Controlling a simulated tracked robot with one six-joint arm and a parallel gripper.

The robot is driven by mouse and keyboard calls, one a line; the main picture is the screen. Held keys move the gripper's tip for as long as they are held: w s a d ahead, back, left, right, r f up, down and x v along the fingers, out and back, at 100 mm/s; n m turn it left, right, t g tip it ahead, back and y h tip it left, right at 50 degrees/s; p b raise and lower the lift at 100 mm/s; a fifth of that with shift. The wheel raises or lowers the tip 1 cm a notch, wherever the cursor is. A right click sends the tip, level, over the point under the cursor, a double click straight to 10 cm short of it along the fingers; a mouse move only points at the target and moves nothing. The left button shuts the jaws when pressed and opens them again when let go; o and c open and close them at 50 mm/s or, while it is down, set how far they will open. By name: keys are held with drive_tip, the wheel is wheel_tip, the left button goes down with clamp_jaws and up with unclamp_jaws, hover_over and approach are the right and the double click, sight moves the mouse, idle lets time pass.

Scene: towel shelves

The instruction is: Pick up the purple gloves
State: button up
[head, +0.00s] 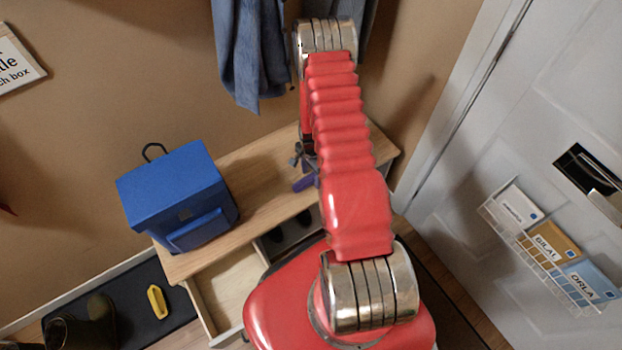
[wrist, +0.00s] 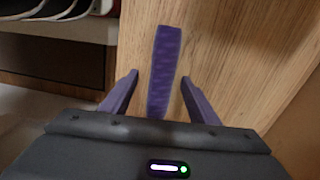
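The purple gloves (wrist: 164,65) show in the wrist view as a narrow purple strip on a light wooden bench top (wrist: 215,50). My gripper (wrist: 159,79) is open, with one finger on each side of the strip and a visible gap to both. I cannot tell how high the fingertips are above the wood. In the head view a small bit of purple (head: 305,182) shows on the bench (head: 262,205) beside my red arm, which hides most of that spot. My gripper is mostly hidden there too.
A blue box (head: 180,200) stands on the bench's left part. A drawer (head: 228,290) below is pulled out. Blue towels (head: 248,55) hang above. Boots (head: 90,325) and a yellow object (head: 157,302) are on a dark mat at lower left. A door with a card rack (head: 545,250) is at right.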

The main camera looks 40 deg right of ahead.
sight(311, 176)
drive_tip(key=c, duration=0.9)
drive_tip(key=shift+r, duration=0.1)
wheel_tip(311, 176, up, 10)
idle(0.5)
idle(0.4)
